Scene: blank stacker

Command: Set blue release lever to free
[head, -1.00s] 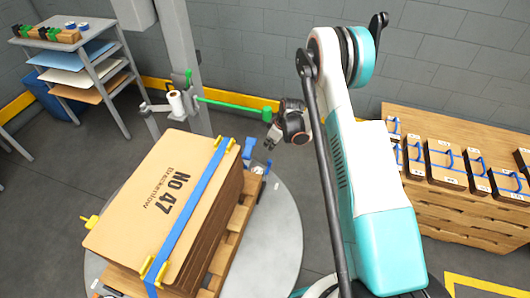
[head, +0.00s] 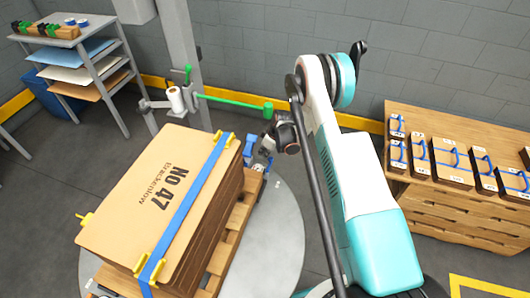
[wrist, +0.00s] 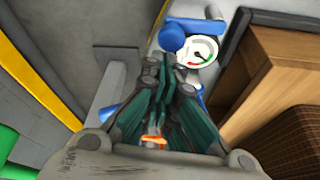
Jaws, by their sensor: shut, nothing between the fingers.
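The blue release lever shows in the wrist view as a round blue knob (wrist: 174,37) beside a blue bar at the top. Next to it is a white dial (wrist: 205,53) with a dark needle and red and green marks. My gripper (wrist: 170,68) is shut and empty, its fingertips just below the knob in the picture; I cannot tell whether they touch it. In the head view, my gripper (head: 264,155) is low beside the blue fitting (head: 249,147) at the far edge of the strapped stack. The wrist partly hides the dial area there.
A strapped cardboard stack (head: 150,195) stands on a wooden pallet (head: 238,222) over a round grey plate (head: 285,225). A green arm (head: 235,103) reaches from the column just above my gripper. A wooden bench (head: 440,205) with blue-handled blocks is at right.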

